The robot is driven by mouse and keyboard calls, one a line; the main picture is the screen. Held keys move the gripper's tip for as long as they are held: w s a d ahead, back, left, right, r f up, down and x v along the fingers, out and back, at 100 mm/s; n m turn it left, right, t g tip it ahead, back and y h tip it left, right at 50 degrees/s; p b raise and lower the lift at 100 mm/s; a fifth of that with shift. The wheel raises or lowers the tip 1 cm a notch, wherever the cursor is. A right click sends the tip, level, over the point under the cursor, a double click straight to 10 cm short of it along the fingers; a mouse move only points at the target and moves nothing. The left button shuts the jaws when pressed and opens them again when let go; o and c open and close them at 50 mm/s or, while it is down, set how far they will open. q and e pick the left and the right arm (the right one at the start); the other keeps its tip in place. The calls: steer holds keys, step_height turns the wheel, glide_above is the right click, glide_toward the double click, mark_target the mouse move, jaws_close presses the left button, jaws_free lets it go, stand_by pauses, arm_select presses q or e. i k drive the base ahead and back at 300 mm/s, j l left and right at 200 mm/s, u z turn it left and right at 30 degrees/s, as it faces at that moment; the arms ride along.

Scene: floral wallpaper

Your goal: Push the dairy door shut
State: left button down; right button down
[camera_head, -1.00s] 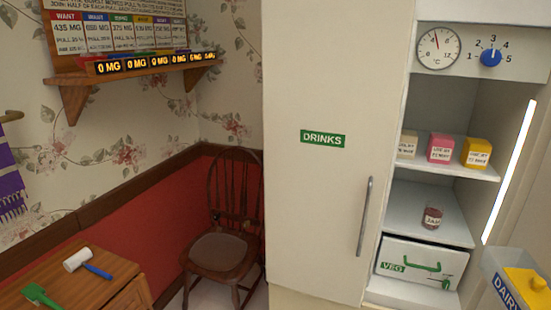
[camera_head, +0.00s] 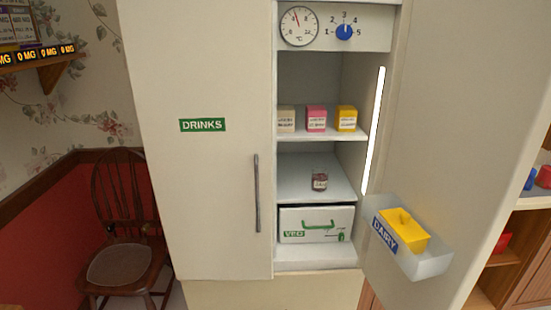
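The dairy door (camera_head: 448,130) is the right fridge door, standing wide open to the right of the lit compartment. A clear bin (camera_head: 431,262) with a blue DAIRY label (camera_head: 384,236) and a yellow block (camera_head: 404,229) in it is fixed low on the door's inner side. The fridge compartment (camera_head: 308,80) is open to view, with its shelves and contents showing. The left door (camera_head: 205,80), labelled DRINKS, is shut and has a vertical grey handle (camera_head: 257,193). Neither of my grippers is in view.
Cartons stand on the upper shelf (camera_head: 308,132), a small jar (camera_head: 320,180) on the lower one, above a VEG drawer (camera_head: 316,224). A wooden chair (camera_head: 122,262) stands at left. Wooden shelving (camera_head: 530,262) with coloured items is at far right, behind the open door.

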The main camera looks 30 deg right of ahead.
mark_target(473, 119)
steer(key=l, duration=1.8)
steer(key=k+l, duration=0.15)
steer(key=l, duration=1.7)
